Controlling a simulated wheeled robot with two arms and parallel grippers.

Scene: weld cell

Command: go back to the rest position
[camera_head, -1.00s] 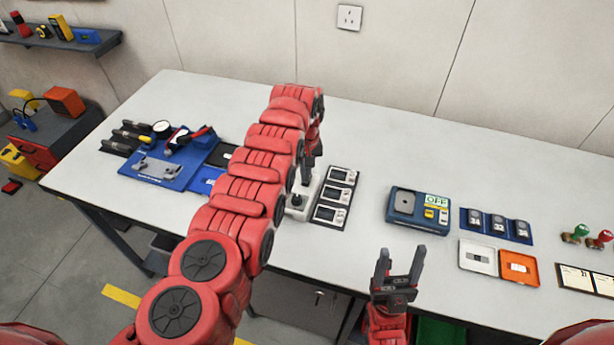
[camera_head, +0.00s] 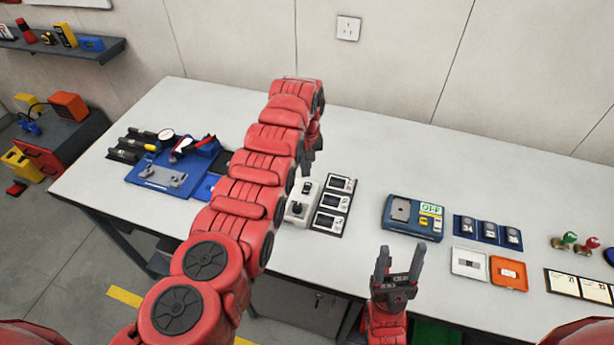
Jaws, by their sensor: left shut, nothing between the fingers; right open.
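My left arm reaches from the lower left over the white table (camera_head: 400,150). Its gripper (camera_head: 308,166) is at the far end of the arm, partly hidden by it, above the table beside a small white device with a black knob (camera_head: 299,207). It is shut with nothing visible in it. My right gripper (camera_head: 384,258) is at the table's front edge, pointing up, its two dark fingers apart and empty.
A blue tool fixture (camera_head: 160,178) lies at the left of the table. The back middle is clear.

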